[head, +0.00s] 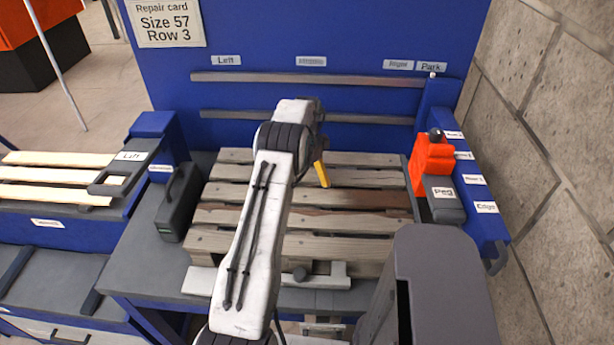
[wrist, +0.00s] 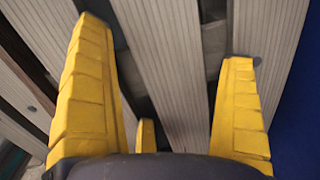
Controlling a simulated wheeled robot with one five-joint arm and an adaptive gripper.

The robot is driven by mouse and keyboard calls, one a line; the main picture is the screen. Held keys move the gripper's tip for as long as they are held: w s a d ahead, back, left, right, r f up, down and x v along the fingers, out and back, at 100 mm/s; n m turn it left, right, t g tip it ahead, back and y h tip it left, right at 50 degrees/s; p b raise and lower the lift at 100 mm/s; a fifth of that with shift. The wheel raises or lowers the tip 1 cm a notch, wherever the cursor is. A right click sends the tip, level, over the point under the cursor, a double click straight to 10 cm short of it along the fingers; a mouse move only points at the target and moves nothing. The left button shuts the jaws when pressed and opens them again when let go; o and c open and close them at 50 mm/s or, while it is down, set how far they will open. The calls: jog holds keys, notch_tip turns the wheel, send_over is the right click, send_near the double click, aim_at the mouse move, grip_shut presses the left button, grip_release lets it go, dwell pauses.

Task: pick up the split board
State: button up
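The wooden pallet (head: 240,190) lies on the grey bench, with several weathered boards across it. A darker brown stretch (head: 365,196) shows on the right part of a middle board; I cannot tell whether it is a split or shadow. My gripper (head: 321,174) is over the pallet's middle, mostly hidden behind my arm, with one yellow finger showing. In the wrist view my gripper (wrist: 166,42) is open, its yellow fingers spread to either side of a grey board (wrist: 172,75). No split shows on that board there. Contact with it cannot be told.
A repair card (head: 164,22) reads "Size 57 Row 3". A red and grey tool (head: 432,155) stands right of the pallet, a dark case (head: 178,205) left. Pale boards (head: 55,175) lie on the left rack. A blue panel (head: 340,35) closes the back and a stone wall the right.

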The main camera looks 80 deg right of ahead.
jog(key=shift+a+f, duration=0.1)
jog(key=shift+f, duration=0.3)
jog(key=c, duration=0.6)
jog(key=shift+r, duration=0.15)
jog(key=c, duration=0.4)
jog(key=shift+r, duration=0.2)
